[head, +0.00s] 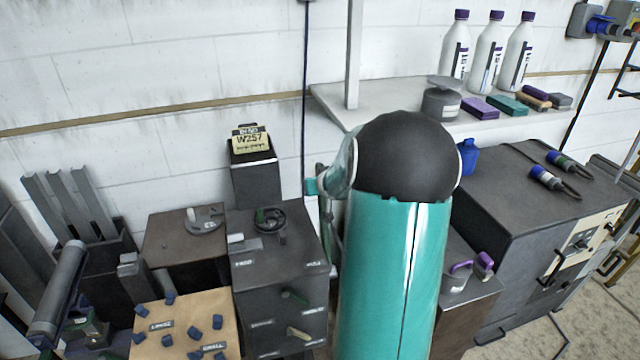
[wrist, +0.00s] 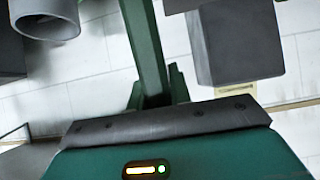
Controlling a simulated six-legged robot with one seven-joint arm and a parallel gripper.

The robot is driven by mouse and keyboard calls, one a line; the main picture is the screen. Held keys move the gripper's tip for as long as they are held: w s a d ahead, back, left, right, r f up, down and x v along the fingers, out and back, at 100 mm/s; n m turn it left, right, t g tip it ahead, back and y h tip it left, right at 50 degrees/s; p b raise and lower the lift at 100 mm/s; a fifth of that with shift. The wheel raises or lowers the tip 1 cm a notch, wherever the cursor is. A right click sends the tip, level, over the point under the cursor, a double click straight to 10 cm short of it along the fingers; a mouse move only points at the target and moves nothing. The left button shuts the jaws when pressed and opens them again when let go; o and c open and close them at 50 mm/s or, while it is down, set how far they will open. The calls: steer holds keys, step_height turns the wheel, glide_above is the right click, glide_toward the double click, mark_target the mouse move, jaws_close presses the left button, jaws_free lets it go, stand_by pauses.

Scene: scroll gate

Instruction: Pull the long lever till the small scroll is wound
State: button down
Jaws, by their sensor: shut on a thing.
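My gripper (wrist: 156,88) shows in the wrist view as a dark green body with a black front edge and a lit indicator. It is shut on a long dark green bar (wrist: 146,40), which I take for the long lever. The bar rises to the top edge of the picture; the exact contact is partly hidden behind the gripper's body. In the head view my teal arm covers the middle, and I cannot make out the gripper. I cannot tell the small scroll for sure in either view.
A grey cabinet (head: 285,262) with knobs and small handles stands left of my arm. Left of it are a tan board (head: 180,318) with blue pieces and a grey roller (head: 60,288). A shelf (head: 385,105) with bottles is behind; a dark machine (head: 520,215) stands right.

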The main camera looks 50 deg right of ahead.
steer(key=c, duration=1.3)
jaws_free()
steer(key=shift+w, duration=0.1)
steer(key=v, duration=1.3)
steer(key=shift+s+a+r, duration=0.1)
steer(key=shift+s, duration=0.25)
steer(key=shift+r, duration=0.1)
